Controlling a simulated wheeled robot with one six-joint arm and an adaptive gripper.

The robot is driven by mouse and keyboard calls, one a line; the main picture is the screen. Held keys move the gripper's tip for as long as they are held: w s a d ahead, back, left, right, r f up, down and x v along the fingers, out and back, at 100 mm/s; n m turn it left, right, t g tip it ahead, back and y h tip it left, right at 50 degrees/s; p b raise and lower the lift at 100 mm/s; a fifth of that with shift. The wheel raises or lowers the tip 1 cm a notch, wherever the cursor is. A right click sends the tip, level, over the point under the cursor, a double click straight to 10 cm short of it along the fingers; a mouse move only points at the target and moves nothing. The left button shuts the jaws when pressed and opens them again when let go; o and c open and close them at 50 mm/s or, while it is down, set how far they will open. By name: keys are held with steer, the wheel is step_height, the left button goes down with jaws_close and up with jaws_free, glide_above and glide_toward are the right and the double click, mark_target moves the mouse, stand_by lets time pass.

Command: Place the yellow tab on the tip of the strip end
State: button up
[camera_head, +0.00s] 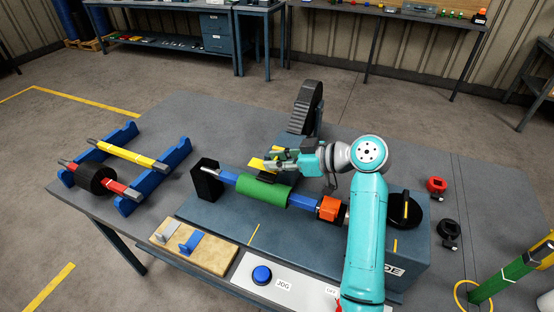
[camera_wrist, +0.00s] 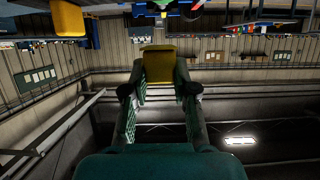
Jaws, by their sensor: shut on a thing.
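The yellow tab (camera_head: 257,164) is held at the tips of my gripper (camera_head: 274,160), above the back side of the green roller (camera_head: 263,191). In the wrist view the tab (camera_wrist: 158,66) sits between the two fingertips of my gripper (camera_wrist: 158,88). A dark piece (camera_head: 262,177) lies on the roller's upper edge, close below the tab. I cannot tell whether it is the strip end or whether the tab touches it. A second yellow piece (camera_wrist: 67,18) shows at the wrist view's upper left.
The roller's blue shaft runs between a black block (camera_head: 206,179) and an orange collar (camera_head: 330,209). A black wheel (camera_head: 306,107) stands behind. A blue rack (camera_head: 128,205) with a yellow and a red roller is at left. A blue button (camera_head: 262,274) is in front.

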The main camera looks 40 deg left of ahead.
steer(key=shift+f, duration=1.35)
stand_by(0.3)
steer(key=shift+r, duration=2.1)
